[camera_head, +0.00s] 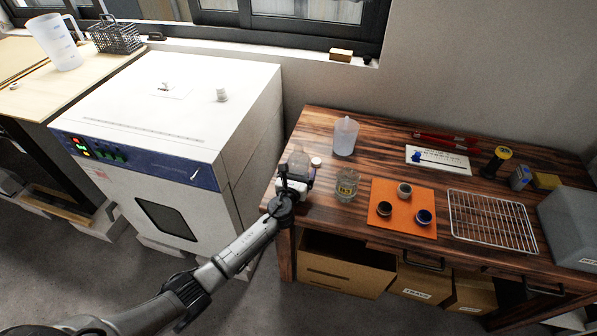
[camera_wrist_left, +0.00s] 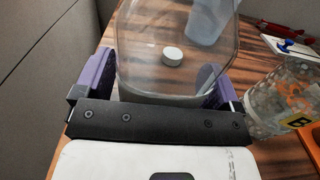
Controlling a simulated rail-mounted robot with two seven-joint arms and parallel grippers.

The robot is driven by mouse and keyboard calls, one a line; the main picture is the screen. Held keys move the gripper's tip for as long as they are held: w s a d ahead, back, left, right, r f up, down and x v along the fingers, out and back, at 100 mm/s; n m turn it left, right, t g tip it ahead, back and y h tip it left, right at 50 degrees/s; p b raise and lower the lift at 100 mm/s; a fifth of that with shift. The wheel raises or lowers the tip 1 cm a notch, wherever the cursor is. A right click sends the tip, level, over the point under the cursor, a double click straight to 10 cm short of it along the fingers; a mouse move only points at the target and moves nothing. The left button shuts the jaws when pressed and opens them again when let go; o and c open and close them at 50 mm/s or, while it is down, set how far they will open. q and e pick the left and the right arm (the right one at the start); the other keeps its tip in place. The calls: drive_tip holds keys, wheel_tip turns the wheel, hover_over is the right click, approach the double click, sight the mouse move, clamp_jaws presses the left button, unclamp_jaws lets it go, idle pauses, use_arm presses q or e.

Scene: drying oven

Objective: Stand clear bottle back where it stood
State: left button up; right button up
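A clear bottle (camera_head: 298,162) is at the left end of the wooden table, and it also shows large in the left wrist view (camera_wrist_left: 150,65). My left gripper (camera_head: 294,183) is shut on it, with a purple-padded finger against each side in the left wrist view (camera_wrist_left: 157,90). The bottle looks upright; I cannot tell whether its base touches the table. A small white cap (camera_head: 316,162) lies just beyond it and shows through the clear wall in the left wrist view (camera_wrist_left: 172,56). My right gripper is not in view.
A labelled glass jar (camera_head: 346,186) stands close right of the bottle, and a translucent beaker (camera_head: 345,136) stands behind. An orange mat (camera_head: 403,232) with small pots and a wire rack (camera_head: 492,222) lie further right. The white oven (camera_head: 190,110) is left of the table (camera_head: 385,130).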

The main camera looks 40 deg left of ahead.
use_arm(q)
drive_tip(key=shift+o, duration=0.5)
drive_tip(key=shift+r, duration=0.1)
